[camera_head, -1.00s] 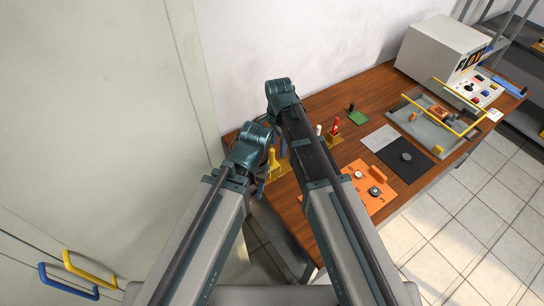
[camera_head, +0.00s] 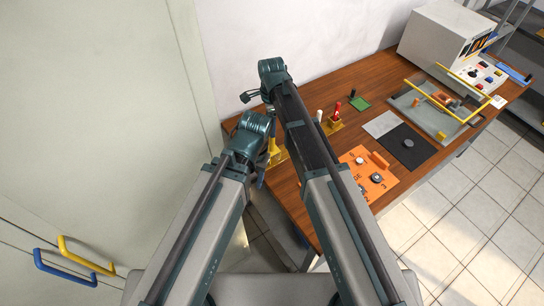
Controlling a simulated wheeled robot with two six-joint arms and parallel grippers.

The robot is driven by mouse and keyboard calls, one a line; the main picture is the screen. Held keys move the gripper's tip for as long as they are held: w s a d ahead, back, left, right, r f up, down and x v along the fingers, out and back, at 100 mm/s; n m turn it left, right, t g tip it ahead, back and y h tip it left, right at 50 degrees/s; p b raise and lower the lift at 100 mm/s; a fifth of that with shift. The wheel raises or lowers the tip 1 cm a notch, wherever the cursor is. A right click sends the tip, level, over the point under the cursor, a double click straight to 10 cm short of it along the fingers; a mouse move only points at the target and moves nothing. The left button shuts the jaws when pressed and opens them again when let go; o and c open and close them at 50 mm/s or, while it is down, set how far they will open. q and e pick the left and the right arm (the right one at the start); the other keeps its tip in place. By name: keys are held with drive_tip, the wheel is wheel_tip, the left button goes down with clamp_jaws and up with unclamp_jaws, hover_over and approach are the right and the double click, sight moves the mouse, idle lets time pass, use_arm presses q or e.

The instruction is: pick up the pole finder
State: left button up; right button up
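A yellow stand (camera_head: 335,127) on the wooden table holds an upright red piece (camera_head: 337,111) and a white piece (camera_head: 319,116) beside it. I cannot tell for sure which thing is the pole finder. My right arm reaches over the table's left part, and a dark part at its wrist, perhaps the gripper (camera_head: 250,96), sticks out to the left. My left arm ends at the table's left edge; its gripper is mostly hidden behind the wrist. I see nothing held, but neither pair of fingertips shows clearly.
A green pad (camera_head: 359,103) with a small dark piece lies behind the stand. An orange panel (camera_head: 376,190), a black mat (camera_head: 417,138), a grey tray (camera_head: 460,126) and a grey instrument (camera_head: 438,42) stand to the right. A wall backs the table (camera_head: 370,75); a cabinet (camera_head: 100,120) stands left.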

sight(272, 142)
drive_tip(key=shift+f+b, duration=1.6)
drive_tip(key=shift+f, duration=0.55)
drive_tip(key=shift+f, duration=0.1)
wheel_tip(272, 142, down, 5)
drive_tip(key=b, duration=0.5)
drive_tip(key=shift+s, duration=0.1)
clamp_jaws()
